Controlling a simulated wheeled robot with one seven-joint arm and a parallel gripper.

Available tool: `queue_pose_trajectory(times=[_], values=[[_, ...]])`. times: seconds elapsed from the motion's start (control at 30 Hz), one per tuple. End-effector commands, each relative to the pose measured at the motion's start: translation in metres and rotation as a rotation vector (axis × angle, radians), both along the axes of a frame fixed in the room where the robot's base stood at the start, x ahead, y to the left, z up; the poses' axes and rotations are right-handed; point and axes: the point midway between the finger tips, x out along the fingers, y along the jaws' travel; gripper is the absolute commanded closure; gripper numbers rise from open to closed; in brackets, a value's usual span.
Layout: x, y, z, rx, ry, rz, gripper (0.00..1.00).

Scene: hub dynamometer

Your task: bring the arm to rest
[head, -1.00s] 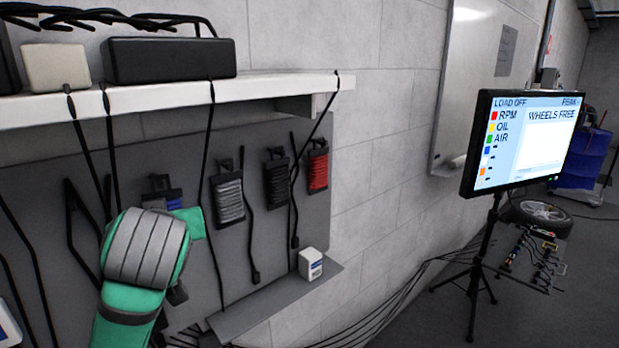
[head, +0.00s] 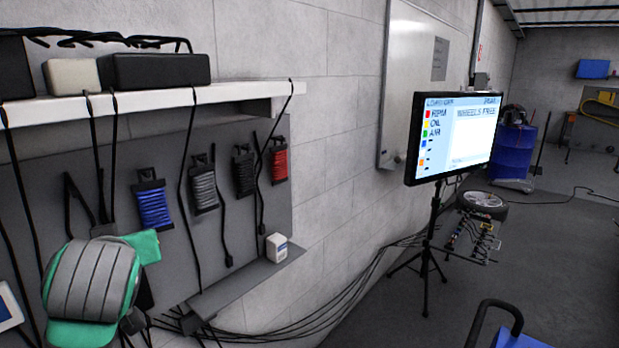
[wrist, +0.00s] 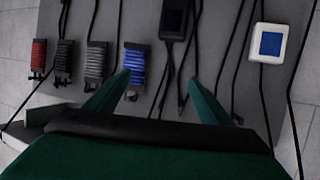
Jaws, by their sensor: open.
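My arm, green with a grey ribbed joint, shows at the lower left of the head view in front of the grey wall panel (head: 225,180). In the wrist view my gripper (wrist: 170,95) has its two green fingers spread apart with nothing between them. It faces the panel (wrist: 215,60), where cables and wound coils hang. A blue coil (wrist: 137,62) lies just beyond the left fingertip; it also shows in the head view (head: 154,207). Whether the fingertip touches it I cannot tell. In the head view my fingers are hidden behind the arm.
A shelf (head: 230,93) with dark boxes juts out above the panel. A small white box (head: 277,247) stands on a lower ledge. A monitor (head: 455,137) on a tripod stands to the right, with a wheel (head: 482,204) and blue drum (head: 512,152) behind. Cables run along the wall's foot.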

Motion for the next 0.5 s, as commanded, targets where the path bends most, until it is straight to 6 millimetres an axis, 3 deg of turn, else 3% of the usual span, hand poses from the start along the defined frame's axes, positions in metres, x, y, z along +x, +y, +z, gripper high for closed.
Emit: queue_pose_trajectory(times=[0.37,0.5], values=[[0.026,-0.023,-0.045,-0.057,-0.048,-0.085,0.25],[0.039,-0.039,-0.071,-0.088,-0.076,-0.13,0.25]])
